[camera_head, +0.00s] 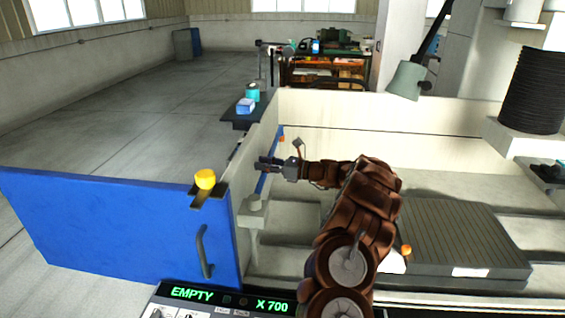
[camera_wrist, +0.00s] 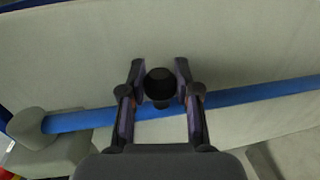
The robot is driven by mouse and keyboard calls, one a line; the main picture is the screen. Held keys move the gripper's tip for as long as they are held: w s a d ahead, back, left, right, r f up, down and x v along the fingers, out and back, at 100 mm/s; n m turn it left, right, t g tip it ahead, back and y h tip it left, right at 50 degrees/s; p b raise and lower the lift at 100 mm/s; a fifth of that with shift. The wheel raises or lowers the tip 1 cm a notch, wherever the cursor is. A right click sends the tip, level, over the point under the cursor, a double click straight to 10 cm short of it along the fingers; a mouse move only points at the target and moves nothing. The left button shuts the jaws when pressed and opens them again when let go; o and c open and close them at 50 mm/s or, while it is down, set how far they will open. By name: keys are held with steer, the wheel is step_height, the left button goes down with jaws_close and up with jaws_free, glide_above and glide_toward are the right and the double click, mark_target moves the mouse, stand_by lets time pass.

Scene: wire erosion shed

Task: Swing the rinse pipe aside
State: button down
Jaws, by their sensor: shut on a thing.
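The rinse pipe is a blue rod (camera_head: 261,184) along the pale inner wall of the tank. It also crosses the wrist view (camera_wrist: 82,121), rising slightly to the right. Its left end there enters a grey block (camera_wrist: 36,127); in the head view this block (camera_head: 253,203) sits near the blue door. A black round knob (camera_wrist: 160,84) stands on the pipe. My gripper (camera_head: 266,164) reaches left to the pipe. In the wrist view my gripper (camera_wrist: 160,74) has one finger on each side of the knob, shut on it. The knob is hidden in the head view.
A blue door (camera_head: 110,225) with a handle and a yellow knob (camera_head: 205,179) stands at the left. A ribbed grey block (camera_head: 450,235) lies right of my arm. A grey lamp (camera_head: 407,79) hangs at upper right. A control panel (camera_head: 230,300) is at the bottom.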

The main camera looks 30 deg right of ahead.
steer(key=shift+a+r, duration=0.1)
steer(key=c, duration=1.1)
jaws_free()
steer(key=shift+w+a, duration=0.1)
steer(key=shift+w, duration=0.05)
steer(key=o, duration=0.3)
steer(key=v, duration=1.2)
